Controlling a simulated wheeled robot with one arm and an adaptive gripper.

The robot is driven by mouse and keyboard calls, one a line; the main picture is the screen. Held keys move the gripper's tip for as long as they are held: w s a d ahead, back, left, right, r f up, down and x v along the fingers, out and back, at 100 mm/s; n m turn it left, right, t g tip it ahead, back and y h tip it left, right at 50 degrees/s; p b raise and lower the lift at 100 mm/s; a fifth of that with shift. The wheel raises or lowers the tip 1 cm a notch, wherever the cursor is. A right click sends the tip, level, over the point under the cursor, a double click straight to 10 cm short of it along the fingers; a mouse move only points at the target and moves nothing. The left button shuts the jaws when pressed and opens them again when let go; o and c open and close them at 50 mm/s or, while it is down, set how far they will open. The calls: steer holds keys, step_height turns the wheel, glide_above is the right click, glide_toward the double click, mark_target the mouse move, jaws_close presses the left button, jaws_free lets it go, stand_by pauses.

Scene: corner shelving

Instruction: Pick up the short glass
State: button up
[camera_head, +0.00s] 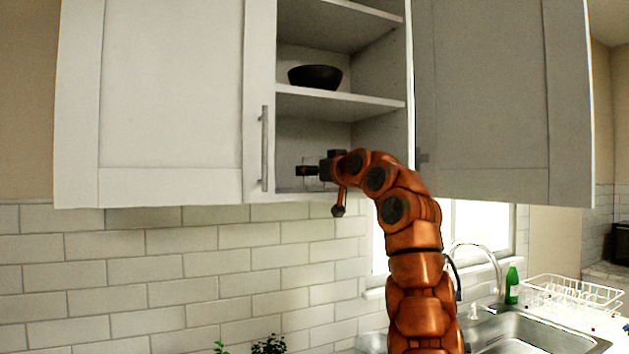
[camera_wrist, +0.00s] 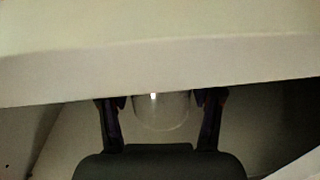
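The short glass is clear and faint. In the wrist view the glass (camera_wrist: 162,112) stands between my two fingers, inside the cabinet. My gripper (camera_wrist: 160,103) is open, with one finger on each side of the glass and a narrow dark gap seeming to show at both sides. In the head view my gripper (camera_head: 307,171) reaches into the lowest open compartment, and the glass (camera_head: 312,184) shows only as a faint outline around the fingers. The wrist view is dark, so contact is hard to judge.
A pale shelf board (camera_wrist: 160,65) crosses the wrist view above my fingers. A dark bowl (camera_head: 315,76) sits on the shelf above. The left cabinet door (camera_head: 170,90) and right door (camera_head: 490,90) flank the opening. A sink (camera_head: 530,335), green bottle (camera_head: 512,284) and dish rack (camera_head: 575,290) are lower right.

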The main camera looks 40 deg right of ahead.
steer(key=c, duration=0.9)
steer(key=shift+r, duration=0.1)
